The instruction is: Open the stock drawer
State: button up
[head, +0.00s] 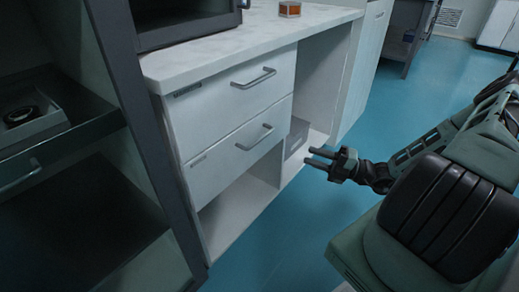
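A white cabinet under a light worktop holds two drawers in the head view. The upper drawer (235,98) and the lower drawer (240,145) both look shut, each with a grey bar handle. The upper handle (254,79) and lower handle (256,137) face the aisle. Small labels sit at the drawers' upper left corners, too small to read, so I cannot tell which is the stock drawer. My gripper (316,158) is to the right of the lower handle, apart from it. Its two fingers point left with a gap between them, open and empty.
An open shelf space (236,200) lies below the drawers, and a grey box (296,137) stands in the open bay to their right. A dark-framed cabinet (150,130) stands close at left. A small orange container (289,9) sits on the worktop (250,40). The blue floor (400,120) is clear.

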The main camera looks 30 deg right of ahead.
aim_at(259, 140)
jog(key=b+x, duration=0.3)
jog(key=x, duration=1.4)
jog(key=shift+a, duration=0.1)
grip_shut()
